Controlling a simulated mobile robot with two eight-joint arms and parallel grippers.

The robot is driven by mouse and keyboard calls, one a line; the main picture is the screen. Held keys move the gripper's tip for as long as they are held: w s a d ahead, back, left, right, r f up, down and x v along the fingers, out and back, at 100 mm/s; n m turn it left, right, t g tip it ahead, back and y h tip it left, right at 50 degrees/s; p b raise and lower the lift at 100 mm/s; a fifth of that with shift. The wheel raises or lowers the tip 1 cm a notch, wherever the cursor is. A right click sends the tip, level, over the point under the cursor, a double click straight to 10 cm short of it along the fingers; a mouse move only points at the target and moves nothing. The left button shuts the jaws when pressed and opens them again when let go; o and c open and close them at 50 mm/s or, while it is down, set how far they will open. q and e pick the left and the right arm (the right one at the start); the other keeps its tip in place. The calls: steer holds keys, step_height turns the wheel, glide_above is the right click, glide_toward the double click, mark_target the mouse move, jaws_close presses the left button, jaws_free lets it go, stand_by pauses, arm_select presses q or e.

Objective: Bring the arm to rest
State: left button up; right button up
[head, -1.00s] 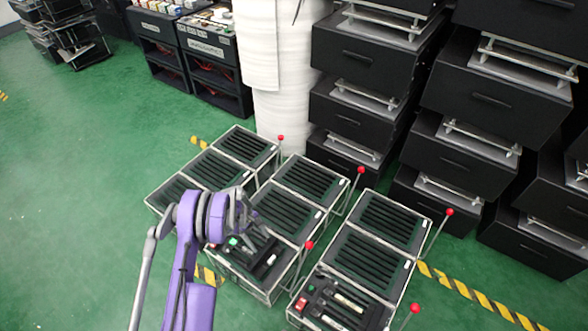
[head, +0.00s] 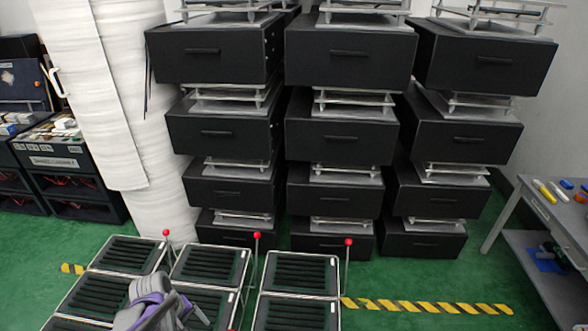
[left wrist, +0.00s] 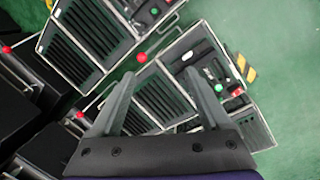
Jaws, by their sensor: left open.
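My left arm, purple and grey, shows at the bottom of the head view, and its gripper (head: 196,311) is low over the slotted fixtures. In the left wrist view the two fingers of this gripper (left wrist: 160,88) are spread apart with nothing between them held. Below and beyond the fingers are framed black slotted fixtures (left wrist: 165,98) and a red lever knob (left wrist: 142,57). Whether a finger touches a fixture I cannot tell. My right gripper is in neither view.
Red lever knobs (head: 257,235) rise from the fixture frames (head: 300,272). Stacked black drawer boxes (head: 343,138) stand behind, with a white wrapped column (head: 150,170) at left. A grey workbench (head: 520,235) is at right. Green floor (head: 420,280) with striped tape (head: 425,305) lies clear between.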

arm_select(q)
steer(key=s+d+r+m+t+y, duration=0.1)
steer(key=s+d+r+m+t, duration=0.1)
steer(key=s+d+r+m, duration=0.5)
steer(key=s+d+r+m+t+y, duration=0.1)
steer(key=s+d+r+m, duration=0.15)
steer(key=s, duration=0.95)
step_height(320, 180, up, 27)
steer(key=w+t+p, duration=0.1)
steer(key=p, duration=2.2)
steer(key=shift+w+p, duration=0.3)
steer(key=shift+p, duration=0.1)
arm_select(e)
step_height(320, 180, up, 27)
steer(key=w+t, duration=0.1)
